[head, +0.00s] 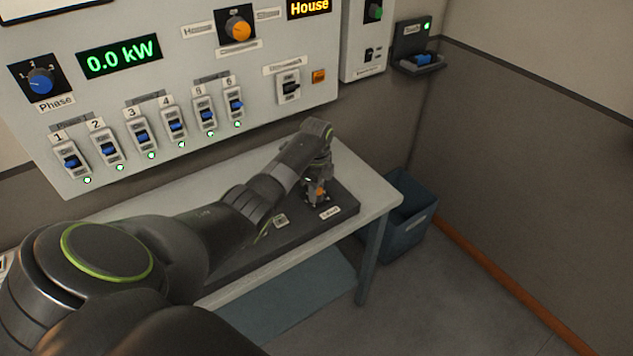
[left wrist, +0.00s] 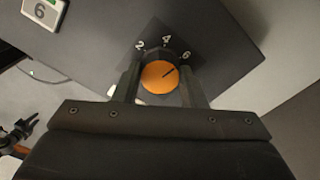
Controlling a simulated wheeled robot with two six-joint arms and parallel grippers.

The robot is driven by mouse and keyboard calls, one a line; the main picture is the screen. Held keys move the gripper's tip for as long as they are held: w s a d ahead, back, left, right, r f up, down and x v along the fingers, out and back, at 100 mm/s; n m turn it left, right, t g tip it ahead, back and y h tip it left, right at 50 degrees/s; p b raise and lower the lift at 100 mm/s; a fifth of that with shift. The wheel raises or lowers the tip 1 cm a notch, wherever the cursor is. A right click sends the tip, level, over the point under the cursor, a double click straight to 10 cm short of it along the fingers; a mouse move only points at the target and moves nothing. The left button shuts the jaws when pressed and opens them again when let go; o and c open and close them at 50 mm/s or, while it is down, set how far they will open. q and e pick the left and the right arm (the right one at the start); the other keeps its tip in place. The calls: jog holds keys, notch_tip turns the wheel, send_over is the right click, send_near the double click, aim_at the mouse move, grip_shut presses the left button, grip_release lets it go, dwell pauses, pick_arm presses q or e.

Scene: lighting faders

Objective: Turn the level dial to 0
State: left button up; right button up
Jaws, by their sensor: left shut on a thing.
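The level dial is an orange-topped knob (left wrist: 159,77) on a dark plate, and it also shows in the head view (head: 320,191) above a small label. Its plate shows the numbers 2, 4 and 6. The pointer line on the knob points up and right, between 4 and 6 and closer to 6. No 0 mark shows. My left gripper (head: 318,188) reaches down over the dial, and in the left wrist view its fingers (left wrist: 159,84) are shut on the knob from both sides.
The dial's dark box (head: 347,205) lies on a light table (head: 372,196). Behind is a wall panel (head: 190,70) with several faders, a Phase dial (head: 41,82) and another orange dial (head: 239,29). A blue bin (head: 408,238) stands right of the table. My left arm covers much of the tabletop.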

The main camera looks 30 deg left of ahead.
pick_arm(q)
jog(key=n+p, duration=0.1)
jog(key=n, duration=0.1)
jog(key=n+p, duration=0.1)
jog(key=shift+r+n, duration=0.2)
jog(key=shift+n, duration=0.2)
jog(key=n+p, duration=0.1)
jog(key=n, duration=0.2)
jog(key=shift+n+p, duration=0.3)
jog(key=shift+p, duration=0.05)
jog(key=n+p, duration=0.1)
jog(key=n, duration=0.2)
jog(key=shift+n, duration=0.3)
jog(key=n+p, duration=0.1)
jog(key=n, duration=0.2)
jog(key=shift+n, duration=0.3)
jog(key=n+p, duration=0.1)
jog(key=n, duration=0.2)
jog(key=shift+f+n, duration=0.1)
jog(key=shift+n, duration=0.2)
jog(key=n, duration=0.3)
jog(key=shift+n, duration=0.3)
jog(key=n+p, duration=0.1)
jog(key=n, duration=0.2)
jog(key=shift+n, duration=2.1)
